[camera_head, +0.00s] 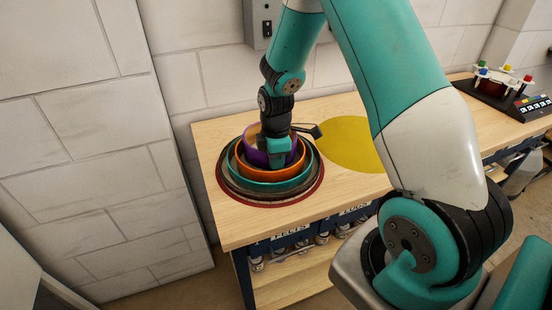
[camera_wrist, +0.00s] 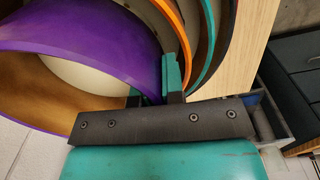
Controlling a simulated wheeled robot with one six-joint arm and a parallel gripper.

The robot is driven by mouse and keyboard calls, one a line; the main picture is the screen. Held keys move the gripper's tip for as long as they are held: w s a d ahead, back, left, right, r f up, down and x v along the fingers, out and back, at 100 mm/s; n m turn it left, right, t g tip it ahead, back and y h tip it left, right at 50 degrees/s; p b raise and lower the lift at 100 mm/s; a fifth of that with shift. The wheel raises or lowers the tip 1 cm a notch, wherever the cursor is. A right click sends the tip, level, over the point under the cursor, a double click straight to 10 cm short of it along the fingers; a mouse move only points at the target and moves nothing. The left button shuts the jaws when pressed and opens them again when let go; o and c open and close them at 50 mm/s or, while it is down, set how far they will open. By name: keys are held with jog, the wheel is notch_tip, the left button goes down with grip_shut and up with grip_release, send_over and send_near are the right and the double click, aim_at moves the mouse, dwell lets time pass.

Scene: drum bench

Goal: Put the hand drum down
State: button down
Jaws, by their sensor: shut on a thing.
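The purple hand drum (camera_head: 251,154) sits inside a nest of rings on the bench, within the orange ring (camera_head: 276,174) and the teal ring (camera_head: 286,184). It fills the left of the wrist view (camera_wrist: 80,32), with a pale inner face and brown inner wall. My gripper (camera_head: 279,160) points down at the drum's near right side. In the wrist view my gripper (camera_wrist: 156,88) is shut on the purple wall, one finger inside and one outside. I cannot tell whether the drum rests on anything; its underside is hidden.
The nest stands on a red-edged round base (camera_head: 240,198) at the left end of the wooden bench (camera_head: 237,232). A flat yellow disc (camera_head: 350,140) lies to its right. A device with coloured knobs (camera_head: 495,84) and a button panel (camera_head: 530,105) stand far right. A wall is behind.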

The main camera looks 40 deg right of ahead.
jog(key=shift+f, duration=0.3)
jog(key=c, duration=1.2)
grip_release()
jog(key=shift+c, duration=0.2)
jog(key=shift+r, duration=0.1)
